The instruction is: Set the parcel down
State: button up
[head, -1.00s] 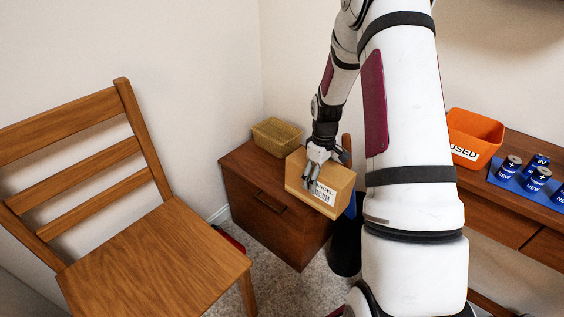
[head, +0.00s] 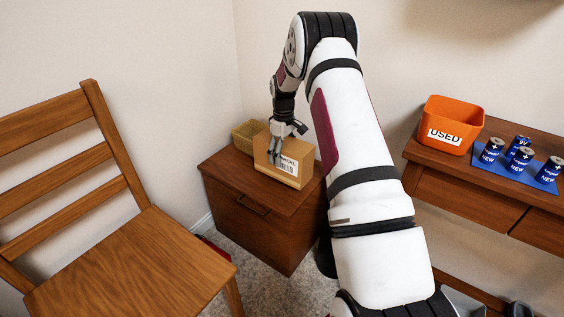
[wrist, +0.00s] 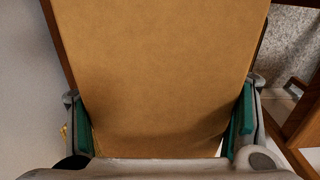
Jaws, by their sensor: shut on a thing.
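The parcel (head: 297,160) is a tan cardboard box with a white barcode label. My gripper (head: 277,150) is shut on it from above. In the wrist view the parcel (wrist: 160,70) fills the middle, between the green finger pads. In the head view it is over the top of the low wooden cabinet (head: 250,225), roughly upright. I cannot tell whether its bottom touches the cabinet top.
A yellowish-tan box (head: 243,134) stands on the cabinet behind the parcel. A wooden chair (head: 130,260) is at the left. On the right, a wooden desk (head: 465,190) holds an orange bin marked USED (head: 450,120) and several batteries on a blue mat (head: 498,173).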

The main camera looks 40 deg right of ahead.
jog(key=shift+w, duration=0.35)
jog(key=shift+w+f+b, duration=0.15)
jog(key=shift+f+b, duration=0.1)
jog(key=shift+b, duration=0.05)
notch_tip(320, 180, down, 3)
jog(key=shift+b, duration=0.8)
jog(key=o, duration=2)
jog(key=shift+c, duration=0.2)
